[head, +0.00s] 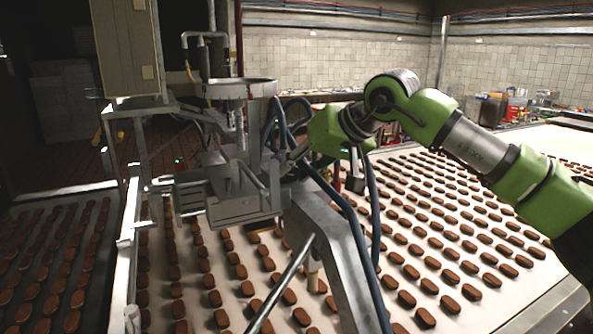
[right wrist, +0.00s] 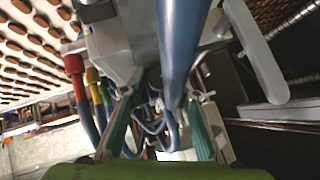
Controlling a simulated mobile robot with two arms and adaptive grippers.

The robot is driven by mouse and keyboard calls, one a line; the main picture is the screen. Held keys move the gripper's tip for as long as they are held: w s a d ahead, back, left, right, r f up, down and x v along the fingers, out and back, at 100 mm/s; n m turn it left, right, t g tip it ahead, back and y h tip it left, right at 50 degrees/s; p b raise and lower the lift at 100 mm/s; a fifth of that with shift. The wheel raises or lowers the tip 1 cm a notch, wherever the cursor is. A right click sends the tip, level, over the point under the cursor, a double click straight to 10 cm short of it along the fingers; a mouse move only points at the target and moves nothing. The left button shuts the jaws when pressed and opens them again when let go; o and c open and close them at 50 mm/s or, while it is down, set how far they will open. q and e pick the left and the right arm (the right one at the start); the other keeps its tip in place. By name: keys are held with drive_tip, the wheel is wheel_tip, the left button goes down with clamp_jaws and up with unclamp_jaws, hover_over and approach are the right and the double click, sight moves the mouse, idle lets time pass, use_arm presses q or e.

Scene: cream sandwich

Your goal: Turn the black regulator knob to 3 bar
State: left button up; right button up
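My right arm comes in from the right in the head view, and its gripper (head: 294,154) is at the hoses beside the grey depositing machine (head: 232,190). In the right wrist view the two green fingers of my right gripper (right wrist: 160,106) stand apart, with blue hoses and thin lines seen between and beyond them. Nothing is clearly clamped. I cannot make out the black regulator knob or a pressure gauge in either view; hoses and machine parts cover that area. A small dark block (head: 355,183) hangs below my wrist; I cannot tell what it is. My left gripper is not in view.
Blue hoses (head: 368,215) and a sloping grey machine arm (head: 338,262) stand close to my right gripper. A thick blue hose (right wrist: 182,45) crosses the wrist view, with red and yellow hose fittings (right wrist: 75,75) at left. Rows of brown biscuits lie on the white conveyor (head: 548,292).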

drive_tip(key=shift+o, duration=0.2)
drive_tip(key=v, duration=1.2)
